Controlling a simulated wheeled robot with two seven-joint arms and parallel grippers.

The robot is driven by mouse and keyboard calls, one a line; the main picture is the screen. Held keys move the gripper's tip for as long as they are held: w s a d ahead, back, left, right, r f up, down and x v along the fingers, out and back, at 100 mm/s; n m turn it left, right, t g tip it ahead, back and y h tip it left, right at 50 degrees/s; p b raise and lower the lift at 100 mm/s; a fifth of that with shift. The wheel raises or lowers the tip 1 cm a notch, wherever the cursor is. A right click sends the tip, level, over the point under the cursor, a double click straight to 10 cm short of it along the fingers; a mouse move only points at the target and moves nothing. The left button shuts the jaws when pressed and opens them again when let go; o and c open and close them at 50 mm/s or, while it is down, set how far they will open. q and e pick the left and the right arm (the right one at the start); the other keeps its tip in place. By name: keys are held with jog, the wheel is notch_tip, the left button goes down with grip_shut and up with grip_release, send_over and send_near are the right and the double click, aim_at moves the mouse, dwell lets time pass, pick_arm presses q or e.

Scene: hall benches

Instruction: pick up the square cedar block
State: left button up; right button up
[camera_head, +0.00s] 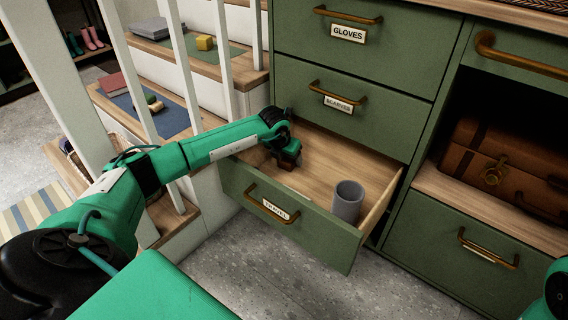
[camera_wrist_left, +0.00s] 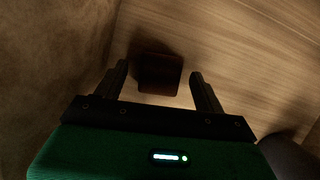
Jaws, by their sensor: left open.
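The cedar block (camera_wrist_left: 158,74), dark reddish-brown and square, lies on the wooden floor of the open drawer (camera_head: 318,160). In the left wrist view it sits between and slightly ahead of my left gripper's (camera_wrist_left: 159,76) two dark fingers, with a gap on each side. The fingers are apart and not touching it. In the head view my left gripper (camera_head: 288,154) reaches down into the back left of the drawer, and largely hides the block. My right gripper is not in view.
A grey cup (camera_head: 347,202) stands in the drawer's right part. The drawer front (camera_head: 290,220) and side walls surround the space. A white stair railing (camera_head: 180,70) stands close by my left arm. A brown suitcase (camera_head: 505,165) lies in the right cubby.

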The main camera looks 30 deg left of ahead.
pick_arm(q)
jog(key=c, duration=1.1)
jog(key=shift+o, duration=0.2)
